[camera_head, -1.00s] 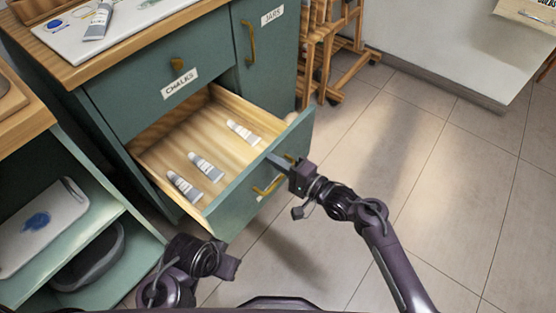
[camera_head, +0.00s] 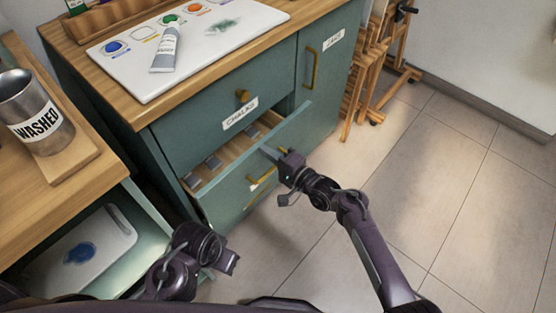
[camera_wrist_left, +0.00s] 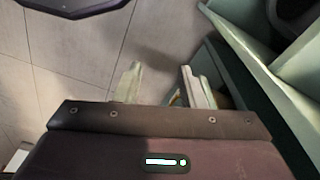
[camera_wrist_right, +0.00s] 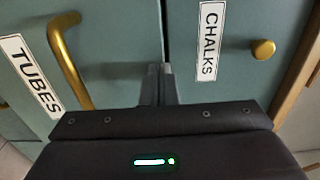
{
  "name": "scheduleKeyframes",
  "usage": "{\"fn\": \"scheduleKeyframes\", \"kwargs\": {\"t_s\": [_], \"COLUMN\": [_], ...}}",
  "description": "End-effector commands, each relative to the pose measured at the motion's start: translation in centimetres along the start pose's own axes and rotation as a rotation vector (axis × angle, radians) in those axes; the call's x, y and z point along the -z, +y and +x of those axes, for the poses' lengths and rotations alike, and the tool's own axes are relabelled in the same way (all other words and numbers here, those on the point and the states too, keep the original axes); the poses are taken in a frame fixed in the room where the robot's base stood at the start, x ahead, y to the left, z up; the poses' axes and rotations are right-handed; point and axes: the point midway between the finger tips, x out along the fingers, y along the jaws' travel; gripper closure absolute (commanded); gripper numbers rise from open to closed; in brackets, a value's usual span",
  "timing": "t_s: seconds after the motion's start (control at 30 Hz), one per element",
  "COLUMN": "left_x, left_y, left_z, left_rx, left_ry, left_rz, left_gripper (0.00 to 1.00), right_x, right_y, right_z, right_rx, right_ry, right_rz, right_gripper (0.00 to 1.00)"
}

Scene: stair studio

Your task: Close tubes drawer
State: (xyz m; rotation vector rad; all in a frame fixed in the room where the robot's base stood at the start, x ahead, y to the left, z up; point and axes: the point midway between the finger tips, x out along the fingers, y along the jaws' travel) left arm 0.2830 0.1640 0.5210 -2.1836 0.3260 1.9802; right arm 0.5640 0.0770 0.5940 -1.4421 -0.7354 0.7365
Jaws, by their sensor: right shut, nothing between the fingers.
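The tubes drawer (camera_head: 225,203), below the chalks drawer (camera_head: 205,122), stands partly open with its green front tilted in view. Ends of grey paint tubes (camera_head: 213,162) show inside; the front hides the rest. Its brass handle (camera_head: 262,178) and TUBES label (camera_wrist_right: 30,76) show. My right gripper (camera_head: 268,153) is shut and empty, its fingertips at the top edge of the drawer front, above the handle; the right wrist view shows the closed fingers (camera_wrist_right: 159,85) against the green front. My left gripper (camera_wrist_left: 165,85) is open and empty, low beside the cabinet.
A worktop holds a white palette (camera_head: 215,40) with a paint tube on it. A metal WASHED cup (camera_head: 35,112) stands at left above an open shelf with a white tray (camera_head: 85,250). A wooden easel (camera_head: 372,70) stands behind right. The tiled floor at right is clear.

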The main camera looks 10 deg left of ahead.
Motion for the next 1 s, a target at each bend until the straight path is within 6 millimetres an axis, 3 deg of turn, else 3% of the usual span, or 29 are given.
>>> {"fn": "scheduleKeyframes", "kwargs": {"t_s": [0.03, 0.33, 1.0], "left_x": [-0.1, 0.7, 0.5], "left_y": [0.1, 1.1, 1.1], "left_z": [-0.7, -0.1, -0.8], "left_rx": [0.0, -0.015, -0.015], "left_ry": [0.001, 0.067, 0.058], "left_rz": [0.004, 0.028, 0.025], "left_gripper": [0.64, 0.64, 0.64], "right_x": [0.0, 0.0, -0.1], "right_y": [0.2, 0.1, -0.2], "right_z": [0.8, 3.3, 3.2], "right_rx": [0.002, 0.001, -0.001], "right_ry": [0.0, 0.0, 0.002], "right_rz": [0.0, -0.001, 0.0], "right_gripper": [1.0, 1.0, 1.0]}}
